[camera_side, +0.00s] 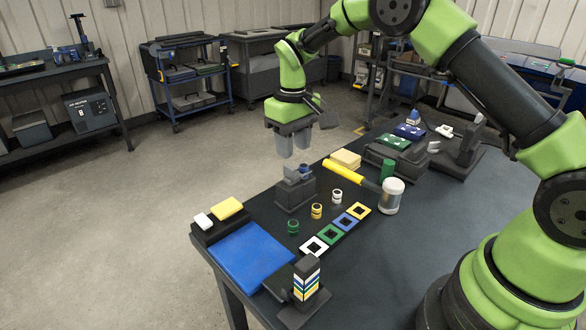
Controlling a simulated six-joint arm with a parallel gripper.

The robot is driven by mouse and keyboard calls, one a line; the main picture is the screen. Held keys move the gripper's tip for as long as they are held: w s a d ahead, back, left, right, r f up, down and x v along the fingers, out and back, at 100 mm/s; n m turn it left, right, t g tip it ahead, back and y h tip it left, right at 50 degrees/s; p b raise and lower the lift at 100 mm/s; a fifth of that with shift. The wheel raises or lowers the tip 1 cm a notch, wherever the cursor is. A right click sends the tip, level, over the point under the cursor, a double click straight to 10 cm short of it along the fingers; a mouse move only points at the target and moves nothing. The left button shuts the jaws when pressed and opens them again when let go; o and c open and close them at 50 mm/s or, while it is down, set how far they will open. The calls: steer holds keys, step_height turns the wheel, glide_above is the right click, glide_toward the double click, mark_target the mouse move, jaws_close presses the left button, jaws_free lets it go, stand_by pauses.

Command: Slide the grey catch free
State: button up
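No part stands out clearly as the grey catch. A dark grey block fixture (294,195) stands near the table's left edge, with a small grey and blue piece (297,174) on top. A second dark grey fixture (466,148) with upright parts stands at the far right of the table. Either could carry the catch; the parts are too small to tell. My gripper (293,150) points down above and behind the first fixture, apart from it. Its two pale grey fingers are close together with nothing visible between them; their true spacing is unclear.
A yellow-handled tool (343,172) lies beside a white-capped jar (391,196). Coloured square frames (330,234) and small rings (316,210) lie in front. A blue panel (250,254), a striped stack (306,278) and a pale yellow block (346,159) surround them.

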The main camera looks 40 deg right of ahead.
mark_target(293, 168)
step_height(293, 168, down, 6)
steer(key=shift+f, duration=0.15)
jaws_close()
